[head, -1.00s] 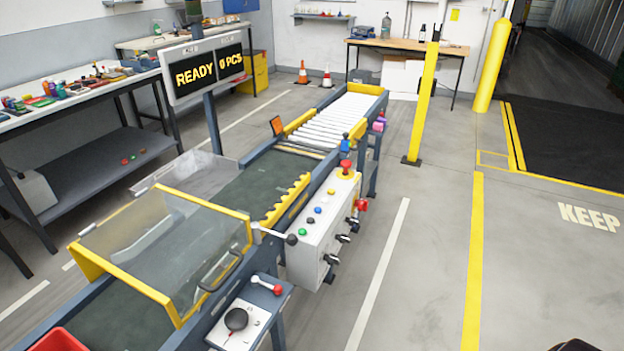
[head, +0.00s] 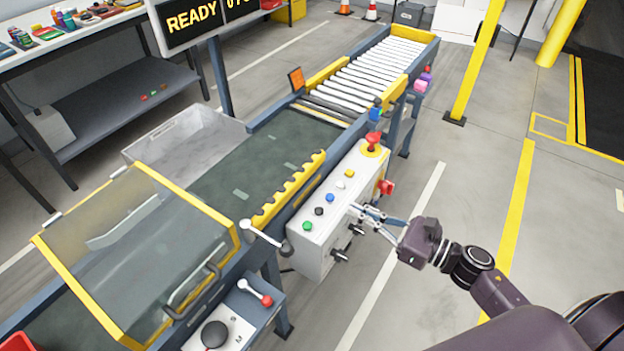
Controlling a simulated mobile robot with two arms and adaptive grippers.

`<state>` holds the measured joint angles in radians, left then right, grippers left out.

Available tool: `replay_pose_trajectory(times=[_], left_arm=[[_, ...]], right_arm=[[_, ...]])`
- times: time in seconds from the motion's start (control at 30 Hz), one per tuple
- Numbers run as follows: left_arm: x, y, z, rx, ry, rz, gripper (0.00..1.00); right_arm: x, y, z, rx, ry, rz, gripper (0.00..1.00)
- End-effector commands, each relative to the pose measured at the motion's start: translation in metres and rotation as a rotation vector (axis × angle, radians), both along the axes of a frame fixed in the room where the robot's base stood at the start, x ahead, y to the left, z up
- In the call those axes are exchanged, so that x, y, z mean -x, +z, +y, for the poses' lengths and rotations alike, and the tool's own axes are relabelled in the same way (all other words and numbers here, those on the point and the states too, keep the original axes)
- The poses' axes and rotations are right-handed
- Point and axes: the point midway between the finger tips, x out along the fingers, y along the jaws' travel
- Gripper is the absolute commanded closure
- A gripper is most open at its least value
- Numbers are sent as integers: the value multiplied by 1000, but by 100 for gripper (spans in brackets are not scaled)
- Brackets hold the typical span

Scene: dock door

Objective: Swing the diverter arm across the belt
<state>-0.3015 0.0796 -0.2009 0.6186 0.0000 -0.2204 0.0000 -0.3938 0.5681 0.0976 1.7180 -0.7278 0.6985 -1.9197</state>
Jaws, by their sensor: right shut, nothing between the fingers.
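The diverter arm, a yellow bar with a scalloped edge (head: 288,190), lies along the right side of the dark green belt (head: 235,180), not across it. A pale lever with a dark ball knob (head: 264,238) sticks out near the bar's near end. My right gripper (head: 358,212) is shut and empty. It points left at the right side of the white control box (head: 320,246), close to its black knobs; whether it touches them I cannot tell. It is to the right of the bar and the lever. My left gripper is out of view.
A clear guard with a yellow frame (head: 85,290) covers the near belt. White rollers (head: 370,75) continue at the far end. The box carries coloured buttons and a red stop button (head: 373,141). A yellow post (head: 475,60) stands to the right. Floor right of the box is open.

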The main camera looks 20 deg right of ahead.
Motion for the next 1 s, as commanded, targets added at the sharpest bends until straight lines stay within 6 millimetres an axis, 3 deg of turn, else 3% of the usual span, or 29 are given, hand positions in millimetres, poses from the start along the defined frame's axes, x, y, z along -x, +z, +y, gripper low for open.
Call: replay_pose_trajectory(times=[0.13, 0.37, 0.6, 1.0], left_arm=[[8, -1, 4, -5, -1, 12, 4], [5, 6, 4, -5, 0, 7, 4], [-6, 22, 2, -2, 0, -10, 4], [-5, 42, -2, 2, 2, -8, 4]], right_arm=[[0, 0, 0, -2, -2, 2, 100], [-14, 2, 9, -5, -4, 2, 100], [-50, 4, 37, -7, -4, 1, 100], [-103, 2, 79, -6, -5, 4, 100]])
